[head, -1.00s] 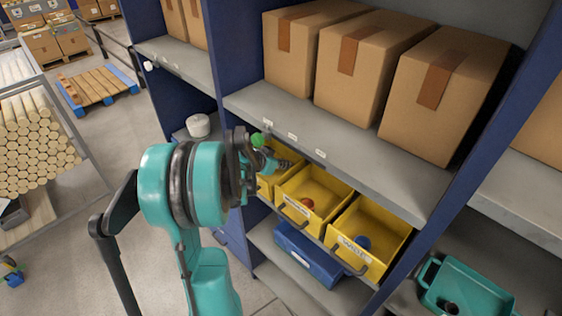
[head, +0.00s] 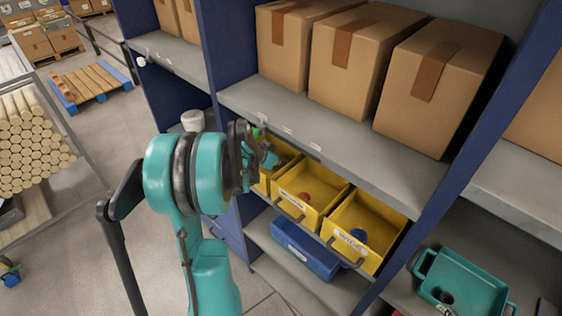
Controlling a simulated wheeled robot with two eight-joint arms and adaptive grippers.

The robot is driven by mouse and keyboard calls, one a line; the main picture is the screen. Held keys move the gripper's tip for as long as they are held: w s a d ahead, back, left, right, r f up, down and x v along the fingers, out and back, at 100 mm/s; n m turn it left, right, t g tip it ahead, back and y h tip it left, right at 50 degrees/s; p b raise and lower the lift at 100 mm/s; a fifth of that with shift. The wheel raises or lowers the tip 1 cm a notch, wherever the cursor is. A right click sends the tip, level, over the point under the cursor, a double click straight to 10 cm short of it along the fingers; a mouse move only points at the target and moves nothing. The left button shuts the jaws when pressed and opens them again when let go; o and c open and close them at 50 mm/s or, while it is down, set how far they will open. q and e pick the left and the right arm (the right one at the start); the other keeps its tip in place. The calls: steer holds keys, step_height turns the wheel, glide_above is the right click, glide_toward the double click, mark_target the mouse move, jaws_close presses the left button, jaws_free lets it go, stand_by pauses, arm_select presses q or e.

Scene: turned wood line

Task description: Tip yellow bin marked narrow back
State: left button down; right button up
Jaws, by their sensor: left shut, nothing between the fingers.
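Three yellow bins sit side by side on a shelf under the boxes: a left bin (head: 285,156), a middle bin (head: 322,190) and a right bin (head: 378,224). A green round thing shows just behind the wrist. My right gripper is out of view.
A grey shelf (head: 330,142) with cardboard boxes (head: 350,62) overhangs the bins. A blue bin (head: 305,250) sits on the shelf below. Blue uprights (head: 440,195) flank the bay. A teal crate (head: 462,283) stands at lower right, a white tub (head: 193,120) at left.

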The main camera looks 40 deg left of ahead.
arm_select(q)
steer(key=v, duration=1.2)
steer(key=shift+d, duration=0.1)
